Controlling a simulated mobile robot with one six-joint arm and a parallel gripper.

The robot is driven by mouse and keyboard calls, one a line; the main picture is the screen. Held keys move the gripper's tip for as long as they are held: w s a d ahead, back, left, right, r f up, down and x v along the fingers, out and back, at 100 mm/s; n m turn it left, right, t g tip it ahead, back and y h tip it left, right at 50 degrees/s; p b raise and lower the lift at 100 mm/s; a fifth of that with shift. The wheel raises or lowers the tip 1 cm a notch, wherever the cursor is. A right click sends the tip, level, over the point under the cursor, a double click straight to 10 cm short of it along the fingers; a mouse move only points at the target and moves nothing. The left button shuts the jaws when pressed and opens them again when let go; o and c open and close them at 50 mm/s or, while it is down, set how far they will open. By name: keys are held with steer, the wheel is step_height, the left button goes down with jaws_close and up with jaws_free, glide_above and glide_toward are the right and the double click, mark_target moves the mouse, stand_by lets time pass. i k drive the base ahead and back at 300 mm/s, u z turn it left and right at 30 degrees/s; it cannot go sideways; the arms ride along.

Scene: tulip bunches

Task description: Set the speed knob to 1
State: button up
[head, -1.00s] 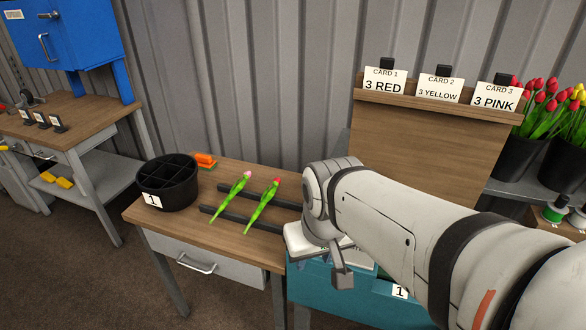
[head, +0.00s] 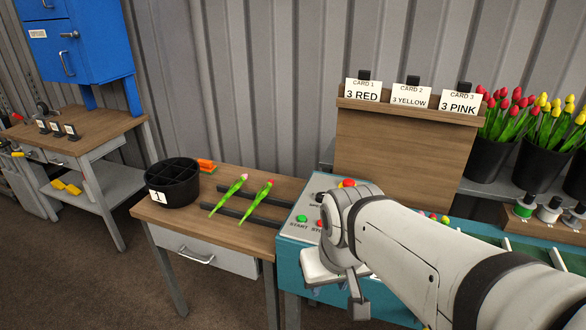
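The teal machine's control panel (head: 287,222) is partly uncovered left of my arm. A dark knob (head: 320,196) sits near its back edge, by lettering that starts "SPE"; my wrist partly covers this area, and the knob's setting is not readable. A green START button (head: 301,218) and a red STOP button (head: 318,224) are in front of it. A red mushroom button (head: 347,183) stands behind. My gripper (head: 357,302) is at the end of the arm, over the machine's front, right of and nearer than the knob. Its fingers cannot be made out clearly.
A wooden table (head: 155,213) left of the machine holds a black divided bucket (head: 172,190) marked 1, two tulips (head: 254,203) on dark rails and an orange item (head: 206,166). A card board (head: 400,150) stands behind the machine. Tulip buckets (head: 488,160) are at the right.

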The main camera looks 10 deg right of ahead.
mark_target(320, 195)
steer(key=z, duration=0.05)
steer(key=i, duration=0.9)
steer(key=u, duration=0.1)
